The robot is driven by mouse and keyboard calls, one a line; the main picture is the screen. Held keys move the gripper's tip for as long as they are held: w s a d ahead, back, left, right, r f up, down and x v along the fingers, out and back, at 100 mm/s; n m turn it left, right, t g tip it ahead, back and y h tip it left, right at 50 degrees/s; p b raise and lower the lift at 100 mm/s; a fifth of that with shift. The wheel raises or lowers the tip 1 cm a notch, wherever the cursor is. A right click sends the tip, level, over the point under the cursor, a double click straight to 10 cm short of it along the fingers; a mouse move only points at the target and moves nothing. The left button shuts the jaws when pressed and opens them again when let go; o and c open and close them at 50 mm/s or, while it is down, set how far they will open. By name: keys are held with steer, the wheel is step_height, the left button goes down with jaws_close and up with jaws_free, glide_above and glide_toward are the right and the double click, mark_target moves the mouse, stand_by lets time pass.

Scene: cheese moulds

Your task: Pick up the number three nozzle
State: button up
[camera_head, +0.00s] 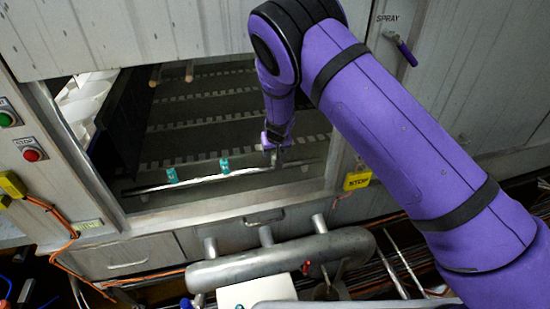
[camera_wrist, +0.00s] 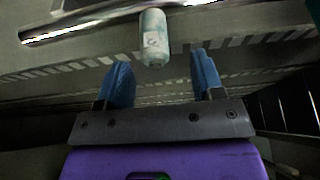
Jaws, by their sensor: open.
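A pale teal cylindrical nozzle (camera_wrist: 154,38) stands out from a shiny metal bar (camera_wrist: 75,27) in the wrist view, a little beyond my fingertips and roughly centred between them. A mark on its face is too blurred to read. My gripper (camera_wrist: 162,74) is open, with its two blue fingers apart and nothing between them. In the head view my gripper (camera_head: 275,155) is at the right part of the bar (camera_head: 205,179). Two teal nozzles, one at the left (camera_head: 172,175) and one in the middle (camera_head: 224,167), show on the bar there. My gripper hides the spot where the nearest nozzle stands.
The bar lies inside a machine opening with a metal frame (camera_head: 225,208) around it. Dark slotted belts (camera_head: 205,100) lie behind. A right panel bears a purple handle (camera_head: 404,50) marked SPRAY. A thick pipe (camera_head: 285,258) runs below the opening.

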mark_target(275, 153)
steer(key=x, duration=0.5)
steer(key=shift+d, duration=0.25)
steer(key=c, duration=1)
